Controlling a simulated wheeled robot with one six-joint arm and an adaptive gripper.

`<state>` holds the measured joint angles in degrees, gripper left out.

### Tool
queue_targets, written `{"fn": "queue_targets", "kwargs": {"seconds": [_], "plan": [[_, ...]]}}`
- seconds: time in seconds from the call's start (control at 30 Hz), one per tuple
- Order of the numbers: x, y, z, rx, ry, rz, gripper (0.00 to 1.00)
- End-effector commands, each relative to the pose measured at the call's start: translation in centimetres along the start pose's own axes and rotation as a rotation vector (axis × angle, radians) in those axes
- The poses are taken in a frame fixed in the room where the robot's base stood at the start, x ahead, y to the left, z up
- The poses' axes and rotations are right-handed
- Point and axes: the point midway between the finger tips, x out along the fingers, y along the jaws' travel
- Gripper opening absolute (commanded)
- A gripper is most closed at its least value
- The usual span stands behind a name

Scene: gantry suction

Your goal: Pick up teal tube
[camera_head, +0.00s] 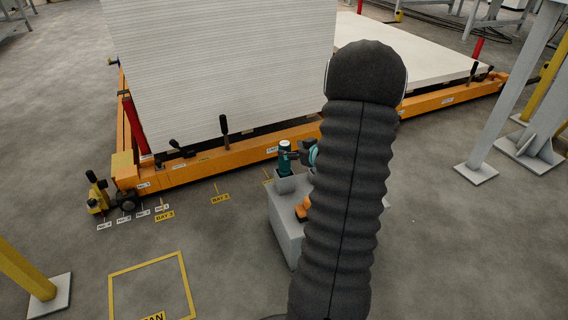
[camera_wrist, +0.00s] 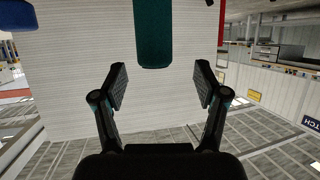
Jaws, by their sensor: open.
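In the wrist view the teal tube (camera_wrist: 153,35) comes down from the top edge, roughly centred between the fingers' lines. Its lower end in that picture stops above the fingertips. My gripper (camera_wrist: 160,78) is open with nothing between its fingers. In the head view my gripper (camera_head: 304,153) is right beside the tube, partly hidden by my dark arm. Whether a finger touches the tube cannot be told.
An orange item (camera_head: 302,208) lies on the grey pedestal (camera_head: 286,230), partly behind my arm. Behind stand an orange rail frame (camera_head: 210,165) and a tall white sheet stack (camera_head: 220,70). A blue object (camera_wrist: 18,15) shows top left in the wrist view. Floor at the left is mostly clear.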

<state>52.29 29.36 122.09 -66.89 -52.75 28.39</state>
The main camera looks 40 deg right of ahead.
Motion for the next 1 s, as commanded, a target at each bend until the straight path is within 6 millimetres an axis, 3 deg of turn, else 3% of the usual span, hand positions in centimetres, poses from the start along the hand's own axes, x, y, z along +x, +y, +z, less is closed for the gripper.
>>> {"fn": "queue_targets", "kwargs": {"seconds": [0.4,0.73,0.77,1.0], "plan": [[4.7,0.6,-0.2,-0.001,-0.001,-0.001,0.73],[5.3,0.7,-0.3,0.0,-0.001,0.001,0.73],[5.3,0.7,-0.3,0.0,-0.001,0.001,0.68],[5.3,0.6,-0.3,0.0,-0.001,0.001,0.08]]}}
